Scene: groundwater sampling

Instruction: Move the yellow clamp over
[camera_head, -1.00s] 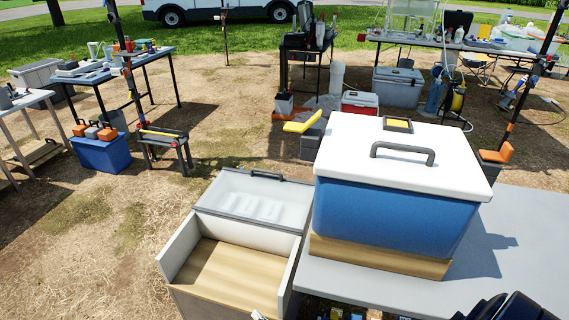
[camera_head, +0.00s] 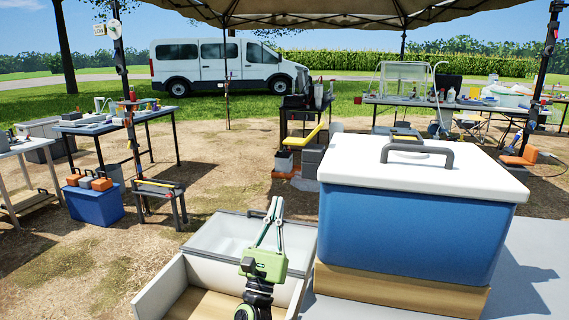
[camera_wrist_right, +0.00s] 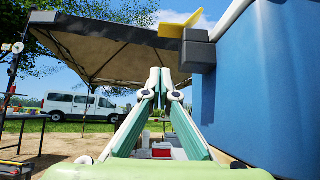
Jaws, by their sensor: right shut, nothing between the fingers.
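A yellow, flat, angled piece (camera_head: 303,136) sits on stacked grey blocks behind the blue cooler, left of its lid. I cannot tell whether it is the clamp. It also shows in the right wrist view (camera_wrist_right: 181,24), at the top, above and right of the fingers. My right gripper (camera_head: 275,205), green with pale fingers, is shut and empty. It points upward over the open drawer box, left of the cooler and apart from the yellow piece. The fingers meet in the middle of the right wrist view (camera_wrist_right: 160,75). My left gripper is not in view.
The blue cooler (camera_head: 410,225) with its white lid stands on a wooden base at right. The open drawer box (camera_head: 160,291) lies under my gripper. A blue crate (camera_head: 95,205) and a small stand (camera_head: 160,184) are at left. Open ground lies between.

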